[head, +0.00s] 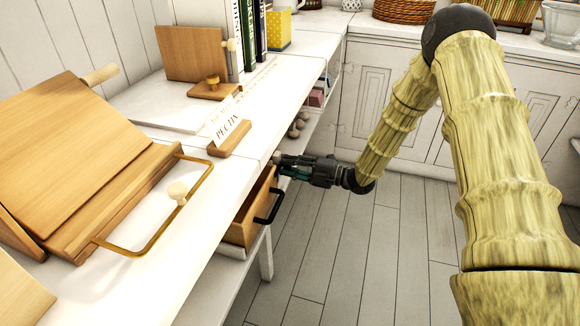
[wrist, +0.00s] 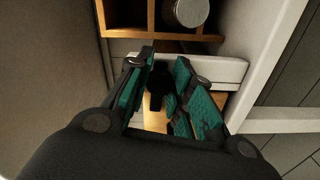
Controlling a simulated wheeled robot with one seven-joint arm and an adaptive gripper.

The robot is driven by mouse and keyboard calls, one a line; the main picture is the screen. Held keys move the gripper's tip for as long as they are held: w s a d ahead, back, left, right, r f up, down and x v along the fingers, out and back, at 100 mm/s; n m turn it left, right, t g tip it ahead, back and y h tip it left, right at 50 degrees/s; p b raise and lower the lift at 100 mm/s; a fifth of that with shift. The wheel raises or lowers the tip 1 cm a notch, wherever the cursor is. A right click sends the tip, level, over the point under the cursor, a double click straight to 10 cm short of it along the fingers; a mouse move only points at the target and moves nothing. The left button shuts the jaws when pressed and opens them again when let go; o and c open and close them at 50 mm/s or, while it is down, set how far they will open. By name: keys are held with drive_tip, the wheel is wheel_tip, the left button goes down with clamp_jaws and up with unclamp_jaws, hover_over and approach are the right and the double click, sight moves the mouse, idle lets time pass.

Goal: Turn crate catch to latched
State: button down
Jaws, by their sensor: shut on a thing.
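My gripper (head: 279,162) reaches in under the counter's front edge, just above an open wooden drawer. In the wrist view its teal-padded fingers (wrist: 172,75) are closed around a small black upright part (wrist: 158,88), which looks like the crate catch. The fingers hide part of it, and I cannot tell which way it is turned. Behind it are a white rail (wrist: 228,69) and a wooden divided box (wrist: 151,16), likely the crate, with a grey cylinder (wrist: 186,10) in one compartment. In the head view the catch is hidden by the gripper and counter.
The wooden drawer (head: 240,231) with a black handle (head: 270,206) juts out below my gripper. The white counter (head: 175,238) above holds a wooden stand (head: 75,150), a brass rail (head: 152,245) and a label sign (head: 229,138). The floor (head: 345,255) to the right is clear.

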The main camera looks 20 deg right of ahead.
drive_tip(key=shift+w, duration=0.1)
idle(0.3)
drive_tip(key=c, duration=1.2)
unclamp_jaws()
drive_tip(key=v, duration=1.2)
